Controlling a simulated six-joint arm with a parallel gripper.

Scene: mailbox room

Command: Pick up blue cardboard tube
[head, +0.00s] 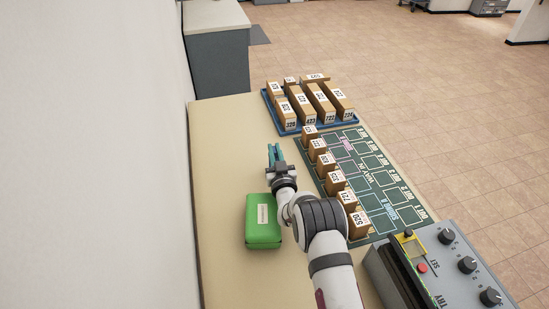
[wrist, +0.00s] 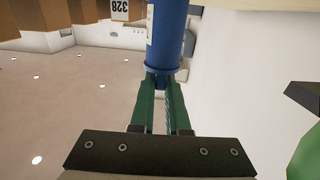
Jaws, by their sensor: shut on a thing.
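The blue cardboard tube (wrist: 167,38) shows in the wrist view, with its capped end between the green fingers of my gripper (wrist: 160,88). A pale label runs along its left side, and its far end is cut off by the top of the picture. My gripper is shut on the tube's end. In the head view my gripper (head: 275,153) is over the table, left of the dark green mat; the tube cannot be clearly told from the fingers there.
A green box (head: 262,222) lies left of my arm on the table (head: 224,190). Several numbered cartons stand on the mat (head: 372,162) and in a blue tray (head: 314,127) beyond. A grey control box (head: 440,262) is at the lower right. A wall borders the left.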

